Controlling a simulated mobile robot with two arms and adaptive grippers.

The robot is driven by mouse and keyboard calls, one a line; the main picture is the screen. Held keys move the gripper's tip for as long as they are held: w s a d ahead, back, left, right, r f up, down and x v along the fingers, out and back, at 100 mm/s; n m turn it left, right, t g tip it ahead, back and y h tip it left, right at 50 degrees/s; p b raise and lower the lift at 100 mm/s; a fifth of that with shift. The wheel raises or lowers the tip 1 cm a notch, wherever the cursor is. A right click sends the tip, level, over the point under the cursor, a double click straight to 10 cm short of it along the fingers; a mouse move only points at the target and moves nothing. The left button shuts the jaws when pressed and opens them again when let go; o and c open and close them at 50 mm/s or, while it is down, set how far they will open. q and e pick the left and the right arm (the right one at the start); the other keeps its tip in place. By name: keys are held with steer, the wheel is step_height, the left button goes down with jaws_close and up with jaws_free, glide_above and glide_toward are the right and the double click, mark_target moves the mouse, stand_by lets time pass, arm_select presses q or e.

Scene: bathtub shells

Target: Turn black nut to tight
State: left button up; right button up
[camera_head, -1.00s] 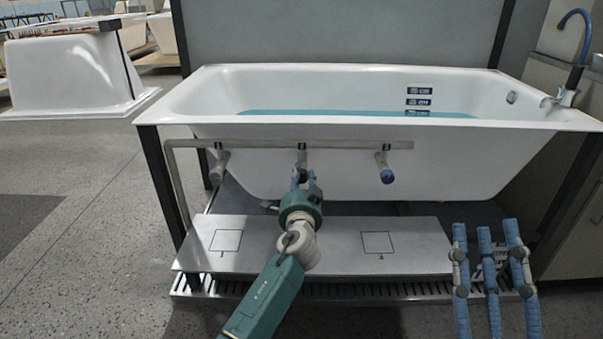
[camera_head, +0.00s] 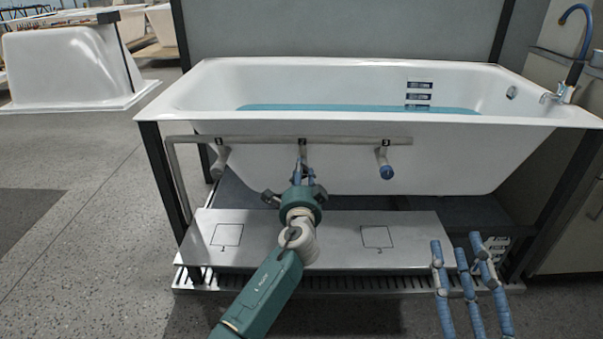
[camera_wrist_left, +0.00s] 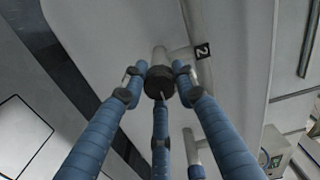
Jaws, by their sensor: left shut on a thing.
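The black nut (camera_wrist_left: 159,82) sits on the end of the middle pipe stub, beside the label "2", in the left wrist view. My left gripper (camera_wrist_left: 159,86) has its blue fingers closed around it, with fingertips at its sides. In the head view my left gripper (camera_head: 303,177) reaches up to the middle stub (camera_head: 302,153), and its fingers hide the nut there. My right gripper (camera_head: 466,252) is at the lower right of the head view, its blue fingers spread and empty.
A grey pipe (camera_head: 350,140) runs along the front of the white bathtub (camera_head: 450,160). A left stub (camera_head: 220,160) and a blue-ended right stub (camera_head: 386,168) flank the middle one. A metal shelf (camera_head: 340,258) with marked squares lies below. Floor at left is clear.

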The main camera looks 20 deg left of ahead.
arm_select(q)
steer(key=o, duration=1.2)
steer(key=shift+d, duration=0.15)
steer(key=shift+c, duration=0.2)
steer(key=shift+s, duration=0.15)
steer(key=v, duration=1.1)
steer(key=shift+s, duration=0.3)
steer(key=shift+d+r, duration=0.1)
steer(key=shift+d, duration=0.05)
